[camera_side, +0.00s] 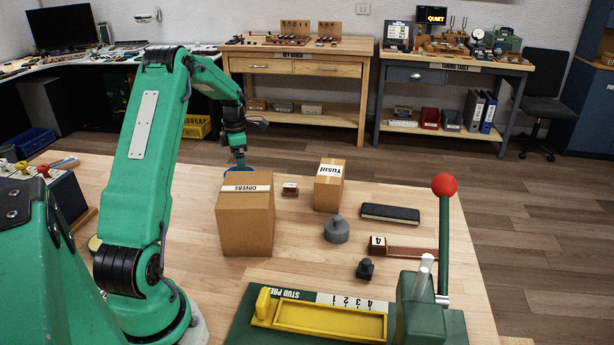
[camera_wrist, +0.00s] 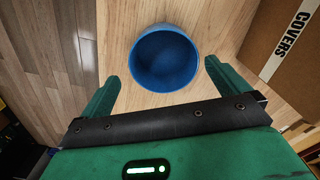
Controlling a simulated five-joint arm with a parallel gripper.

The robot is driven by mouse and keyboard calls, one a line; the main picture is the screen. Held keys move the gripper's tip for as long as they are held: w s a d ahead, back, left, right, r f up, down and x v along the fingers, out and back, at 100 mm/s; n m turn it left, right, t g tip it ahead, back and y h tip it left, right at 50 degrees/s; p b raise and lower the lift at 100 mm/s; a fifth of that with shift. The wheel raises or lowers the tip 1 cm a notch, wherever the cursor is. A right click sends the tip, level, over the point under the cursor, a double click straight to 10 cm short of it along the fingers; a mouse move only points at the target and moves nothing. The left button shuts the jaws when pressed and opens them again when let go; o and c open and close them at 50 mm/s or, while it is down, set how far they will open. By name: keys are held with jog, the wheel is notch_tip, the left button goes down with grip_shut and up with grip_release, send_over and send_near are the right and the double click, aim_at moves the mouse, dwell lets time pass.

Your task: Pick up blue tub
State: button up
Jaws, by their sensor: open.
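The blue tub (camera_wrist: 164,60) is a round, open-topped blue container on the wooden table. In the wrist view it sits at the top middle, just ahead of and between my open fingers. In the side view only a small part of the blue tub (camera_side: 238,170) shows, behind the COVERS box. My gripper (camera_wrist: 160,78) is open, with one green finger on each side of the tub's near part and nothing held. In the side view my gripper (camera_side: 238,158) is above the tub, its tips partly hidden.
The COVERS cardboard box (camera_side: 245,222) stands close beside the tub; it also shows at the right in the wrist view (camera_wrist: 292,55). The table edge lies left of the tub in the wrist view.

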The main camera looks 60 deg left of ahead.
jog(key=shift+f, duration=0.75)
jog(key=shift+f, duration=0.1)
jog(key=shift+s+d+f, duration=0.1)
jog(key=shift+s+f, duration=0.05)
jog(key=shift+f, duration=1.1)
jog(key=shift+s+d+f, duration=0.1)
jog(key=shift+f, duration=1.15)
jog(key=c, duration=0.8)
jog(key=shift+r, duration=0.1)
notch_tip(320, 180, up, 10)
